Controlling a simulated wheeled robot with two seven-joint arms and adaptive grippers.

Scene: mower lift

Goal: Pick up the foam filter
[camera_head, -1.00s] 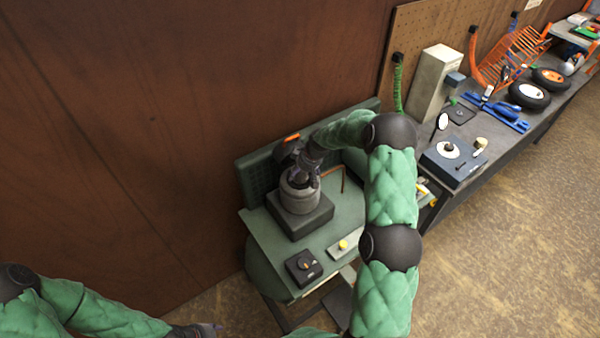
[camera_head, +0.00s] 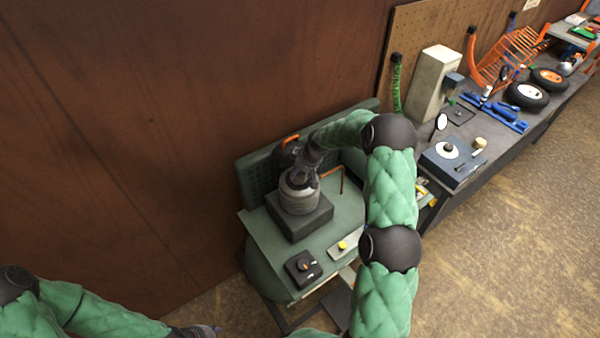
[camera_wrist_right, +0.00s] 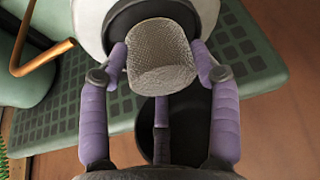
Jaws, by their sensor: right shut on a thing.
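The foam filter (camera_wrist_right: 160,58) is a grey, mesh-textured block in the right wrist view. Behind the filter is a round dark opening in a pale round housing (camera_wrist_right: 92,22). I cannot tell whether the filter is clear of that opening. In the head view my right gripper (camera_head: 302,172) is at the top of the grey cylindrical machine (camera_head: 299,192), and the filter is hidden there. My left gripper (camera_head: 205,331) is at the bottom edge, away from the machine; its jaw opening is unclear.
The machine stands on a dark block (camera_head: 300,222) on a green bench (camera_head: 262,232) with a raised back panel. A copper-coloured bent rod (camera_head: 343,178) stands right of it. A small black box (camera_head: 303,267) lies near the front. A cluttered long bench (camera_head: 470,130) runs to the right.

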